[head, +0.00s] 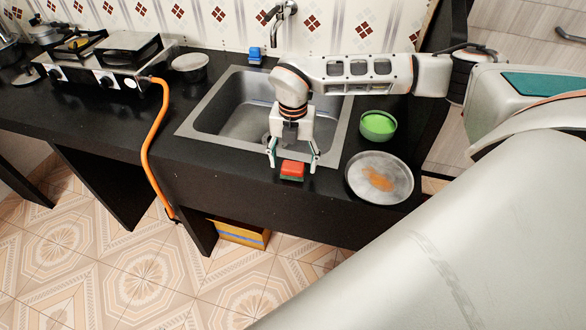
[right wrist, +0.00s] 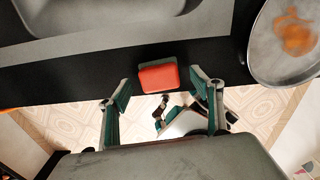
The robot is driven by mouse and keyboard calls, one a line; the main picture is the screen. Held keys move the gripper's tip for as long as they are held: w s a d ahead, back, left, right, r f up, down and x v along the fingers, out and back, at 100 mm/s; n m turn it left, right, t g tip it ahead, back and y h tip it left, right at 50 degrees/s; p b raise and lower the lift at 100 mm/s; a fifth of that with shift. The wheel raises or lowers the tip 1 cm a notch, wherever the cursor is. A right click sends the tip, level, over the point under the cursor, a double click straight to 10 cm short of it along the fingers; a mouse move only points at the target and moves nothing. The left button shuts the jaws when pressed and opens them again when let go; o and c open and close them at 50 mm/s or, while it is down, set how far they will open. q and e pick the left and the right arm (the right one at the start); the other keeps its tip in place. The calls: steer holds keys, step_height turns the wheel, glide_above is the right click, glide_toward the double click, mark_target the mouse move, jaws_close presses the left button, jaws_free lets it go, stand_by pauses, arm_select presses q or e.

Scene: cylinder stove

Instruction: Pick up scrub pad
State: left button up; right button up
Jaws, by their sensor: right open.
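The scrub pad, a small red block (head: 292,169) with a dark underside, lies on the narrow black counter strip in front of the sink. It also shows in the right wrist view (right wrist: 159,77), just beyond and between the fingertips. My right gripper (head: 292,160) points down over the pad. Its two fingers are spread, one on each side of it, and nothing is held. From these views I cannot tell whether the fingers touch the pad. My left gripper does not show in the head view.
The sink (head: 232,108) lies behind the pad. A metal plate with an orange stain (head: 362,192) and a green bowl (head: 378,126) stand to the right. A blue item (head: 255,55) sits behind the sink. The counter's front edge is close to the pad; an orange hose (head: 150,140) hangs left.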

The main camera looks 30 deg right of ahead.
mark_target(293, 165)
step_height(293, 165, down, 2)
steer(key=shift+f, duration=0.1)
steer(key=c, duration=1.1)
step_height(293, 165, up, 20)
stand_by(0.5)
